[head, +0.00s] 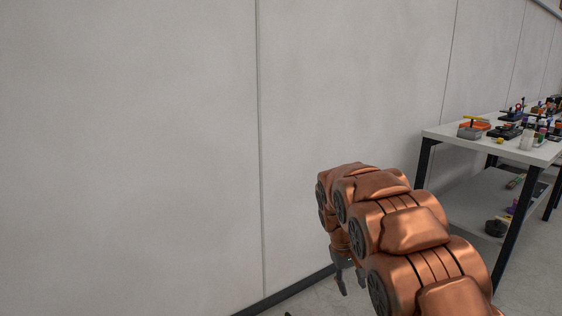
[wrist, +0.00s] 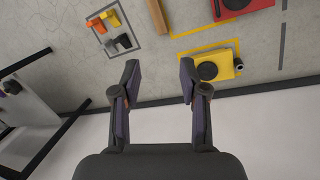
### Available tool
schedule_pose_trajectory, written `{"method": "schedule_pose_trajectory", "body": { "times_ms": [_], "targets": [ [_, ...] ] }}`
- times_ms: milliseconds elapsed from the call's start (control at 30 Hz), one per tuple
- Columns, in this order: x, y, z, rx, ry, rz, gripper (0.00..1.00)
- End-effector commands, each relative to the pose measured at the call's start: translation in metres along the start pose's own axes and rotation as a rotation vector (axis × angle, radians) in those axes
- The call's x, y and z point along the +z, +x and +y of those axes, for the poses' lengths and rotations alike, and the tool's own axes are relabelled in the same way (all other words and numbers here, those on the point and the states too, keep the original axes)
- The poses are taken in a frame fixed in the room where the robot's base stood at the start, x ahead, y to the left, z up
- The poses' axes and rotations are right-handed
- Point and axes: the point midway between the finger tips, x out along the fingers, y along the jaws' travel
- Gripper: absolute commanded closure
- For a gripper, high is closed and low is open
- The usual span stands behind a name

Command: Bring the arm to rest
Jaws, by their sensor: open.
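My gripper (wrist: 159,88) is open and empty in the wrist view, its two dark fingers apart with only floor and wall seen between them. In the head view my copper-coloured arm reaches from the lower right toward the wall. My gripper (head: 349,281) hangs down at its end there, partly hidden behind the arm links. Nothing touches the fingers in either view.
A pale wall (head: 150,150) fills the head view's left and middle. A white-topped table (head: 450,133) with black legs, a lower shelf and several small items stands at right. The wrist view shows a yellow object (wrist: 207,66) and a red one (wrist: 236,8) on marked floor.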

Motion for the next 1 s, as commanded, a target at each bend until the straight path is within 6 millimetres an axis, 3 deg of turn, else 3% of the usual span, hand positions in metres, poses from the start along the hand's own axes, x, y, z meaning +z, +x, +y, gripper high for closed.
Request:
{"method": "schedule_pose_trajectory", "body": {
  "times_ms": [33,300,600,1000],
  "targets": [
    [0.016,-0.023,0.006,-0.005,0.014,-0.004,0.57],
    [0.091,-0.091,0.017,-0.044,0.080,-0.024,0.57],
    [0.176,-0.154,0.017,-0.096,0.140,-0.046,0.57],
    [0.289,-0.221,0.000,-0.173,0.194,-0.073,0.57]
  ]
}}
